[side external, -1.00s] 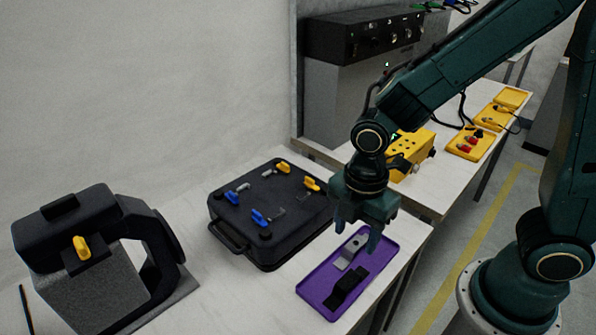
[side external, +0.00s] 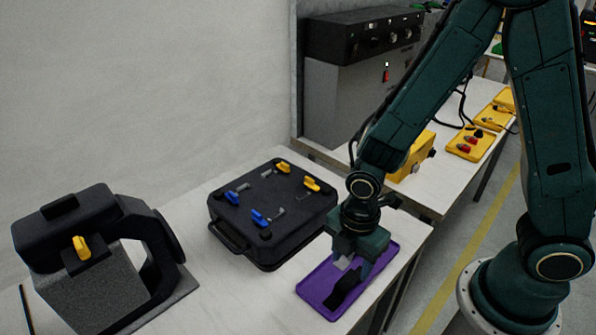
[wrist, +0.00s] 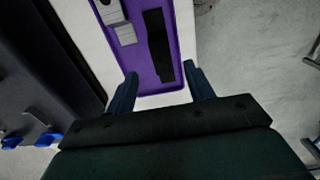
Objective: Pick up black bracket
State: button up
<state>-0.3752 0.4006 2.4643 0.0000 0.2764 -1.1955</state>
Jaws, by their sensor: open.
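The black bracket (side external: 345,288) lies in the purple tray (side external: 318,294) on the white table. In the wrist view the black bracket (wrist: 158,45) is a long dark strip, lying ahead of my fingertips and roughly between their lines. A grey bracket (side external: 343,262) lies beside it in the tray, partly hidden by my gripper; it also shows in the wrist view (wrist: 123,32). My gripper (side external: 352,262) is low over the tray. Its fingers (wrist: 160,82) are apart with nothing between them. I cannot tell whether a finger touches either bracket.
A black case (side external: 275,210) with blue and yellow clips stands left of the tray, close to my gripper. A dark machine (side external: 95,255) stands at the far left. A yellow box (side external: 412,157) and yellow trays (side external: 468,146) are behind. The table's right edge is near the tray.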

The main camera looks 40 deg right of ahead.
aim_at(349, 280)
jog(key=shift+s+f, duration=0.15)
jog(key=shift+f, duration=2.45)
jog(key=shift+c, duration=0.2)
jog(key=c, duration=1.1)
